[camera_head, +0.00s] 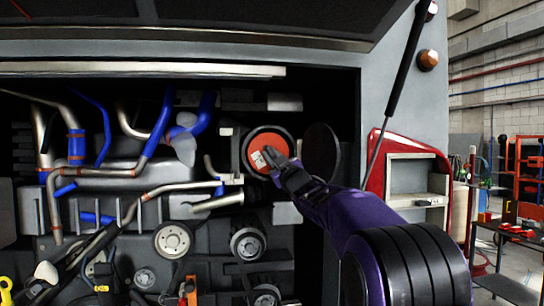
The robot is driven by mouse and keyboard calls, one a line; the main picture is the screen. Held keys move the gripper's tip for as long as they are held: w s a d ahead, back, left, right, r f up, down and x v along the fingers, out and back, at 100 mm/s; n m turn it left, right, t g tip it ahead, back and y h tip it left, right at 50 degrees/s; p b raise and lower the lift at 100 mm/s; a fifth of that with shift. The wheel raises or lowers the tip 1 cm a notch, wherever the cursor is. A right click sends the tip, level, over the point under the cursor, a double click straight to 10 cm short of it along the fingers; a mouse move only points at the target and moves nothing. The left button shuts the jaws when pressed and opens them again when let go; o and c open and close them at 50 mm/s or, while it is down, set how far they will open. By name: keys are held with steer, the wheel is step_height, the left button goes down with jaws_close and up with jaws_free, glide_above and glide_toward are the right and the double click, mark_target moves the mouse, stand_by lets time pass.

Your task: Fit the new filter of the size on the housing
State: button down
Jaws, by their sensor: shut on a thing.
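The round filter housing (238,152) sits in the engine bay, right of centre, with its mouth facing me. An orange-red round filter (268,141) shows at the mouth, inside the dark rim. A pale patch, perhaps a label, is on its face, but I cannot read any size. My gripper (270,164) is at the lower right of the orange face and shut on the filter. The fingers and my purple arm hide part of the filter. I cannot tell how deep the filter sits. A dark round cover (321,152) stands open just right of the housing.
Blue and metal pipes (150,140) and pulleys (173,240) fill the bay to the left and below. The raised hatch (200,40) hangs above, with a strut (400,75) at the right. A cart with red items (510,232) stands far right.

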steer(key=shift+w+a, duration=0.25)
steer(key=shift+w, duration=0.55)
steer(key=shift+w+a, duration=0.1)
steer(key=shift+w, duration=0.2)
steer(key=shift+w+a+f, duration=0.15)
steer(key=shift+w+f, duration=0.05)
steer(key=shift+w, duration=0.35)
steer(key=shift+c, duration=1.8)
jaws_free()
steer(key=shift+f, duration=0.1)
steer(key=b+v, duration=0.8)
